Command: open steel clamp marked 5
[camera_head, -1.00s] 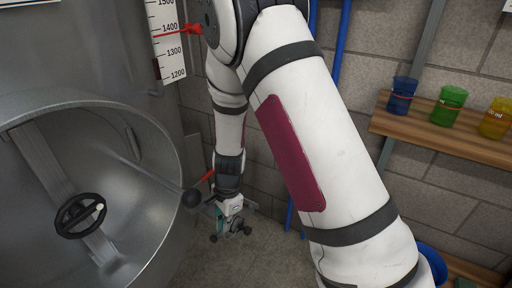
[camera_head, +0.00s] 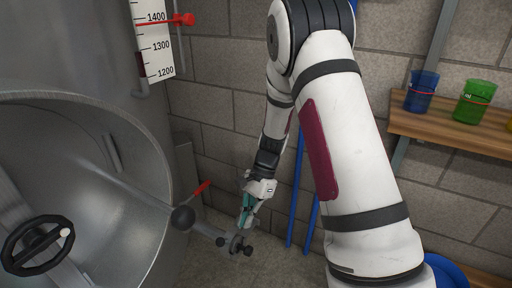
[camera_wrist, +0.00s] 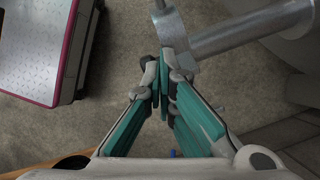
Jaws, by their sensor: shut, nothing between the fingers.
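A steel outlet pipe (camera_head: 208,230) sticks out from the tank's lower side and ends in a fitting with dark knobs (camera_head: 237,243). This is probably where the clamp sits, but no number 5 is readable. In the wrist view the pipe (camera_wrist: 245,32) and a grey metal piece at its end (camera_wrist: 172,28) lie just beyond the fingertips. My gripper (camera_head: 242,226) points down at the fitting. Its teal fingers (camera_wrist: 163,88) are shut with nothing between them. The tips are close to the end piece; I cannot tell whether they touch it.
A red lever (camera_head: 196,190) and a dark ball knob (camera_head: 182,218) stand beside the gripper. The open round tank door (camera_head: 115,150) with a black handwheel (camera_head: 38,245) is at left. A wooden shelf (camera_head: 450,137) with coloured beakers is at right. A metal-topped platform (camera_wrist: 30,45) stands on the floor.

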